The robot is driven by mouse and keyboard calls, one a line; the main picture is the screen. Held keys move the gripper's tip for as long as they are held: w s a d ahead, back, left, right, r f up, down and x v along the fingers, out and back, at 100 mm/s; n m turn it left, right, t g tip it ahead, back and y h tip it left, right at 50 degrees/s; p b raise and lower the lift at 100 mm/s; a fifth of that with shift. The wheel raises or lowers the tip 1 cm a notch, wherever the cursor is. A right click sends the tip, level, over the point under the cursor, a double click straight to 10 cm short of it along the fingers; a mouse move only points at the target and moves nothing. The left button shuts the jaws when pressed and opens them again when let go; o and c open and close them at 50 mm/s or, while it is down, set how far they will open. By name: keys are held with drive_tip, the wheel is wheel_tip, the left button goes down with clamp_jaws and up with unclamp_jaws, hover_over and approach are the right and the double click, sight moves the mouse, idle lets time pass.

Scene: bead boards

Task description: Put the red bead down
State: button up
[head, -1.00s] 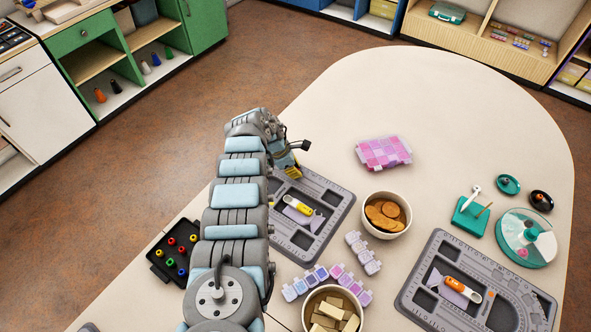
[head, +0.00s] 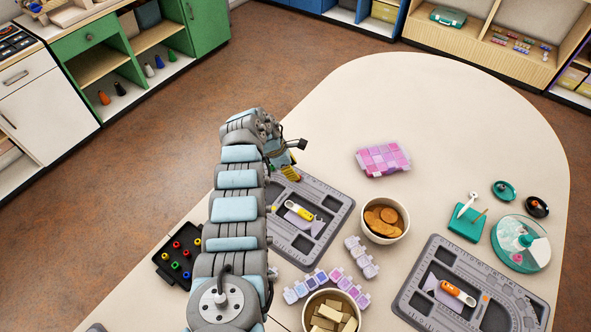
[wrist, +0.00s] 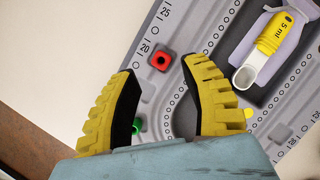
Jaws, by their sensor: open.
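The bead shows between the fingertips, apart from both. In the head view my gripper (head: 291,173) is at the far left corner of the left bead board (head: 340,196), and the red bead cannot be made out there.
A green bead (wrist: 138,125) and a yellow bead (wrist: 248,113) are close by on the board. A yellow spoon (wrist: 272,38) lies in the board's middle. A bowl of orange-brown discs (head: 383,219) stands right of the board. A black tray (head: 177,254) holds several coloured beads.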

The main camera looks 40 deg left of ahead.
drive_tip(key=p+v, duration=0.1)
drive_tip(key=v, duration=0.7)
drive_tip(key=shift+p, duration=0.3)
drive_tip(key=shift+f, duration=0.1)
idle(0.3)
